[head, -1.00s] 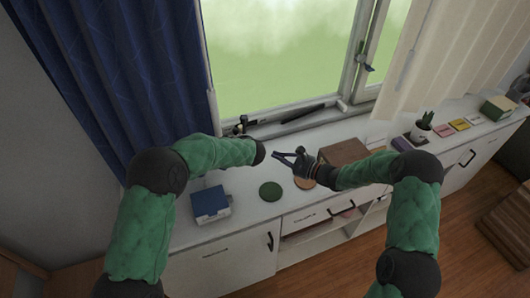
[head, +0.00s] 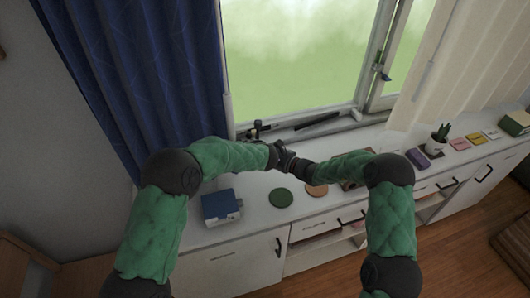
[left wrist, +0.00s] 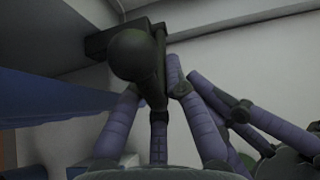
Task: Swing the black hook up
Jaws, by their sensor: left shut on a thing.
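The black hook (left wrist: 132,57) is in the left wrist view, a dark rod with a rounded end on a dark mount. In the head view a small dark fitting (head: 254,129) at the lower left window corner looks like it. My left gripper (left wrist: 160,85) is shut on the hook, its fingers around the rod below the rounded end. In the head view its fingers are hidden behind my wrist. My right gripper (head: 287,158) is right beside the left wrist, and some of its fingers (left wrist: 245,120) show at the right of the left wrist view. Its opening is unclear.
A blue curtain (head: 140,90) hangs left of the window. A blue box (head: 219,206), a green disc (head: 281,198) and an orange disc (head: 317,190) are on the white cabinet top (head: 255,208). A black bar (head: 316,122) lies along the window sill.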

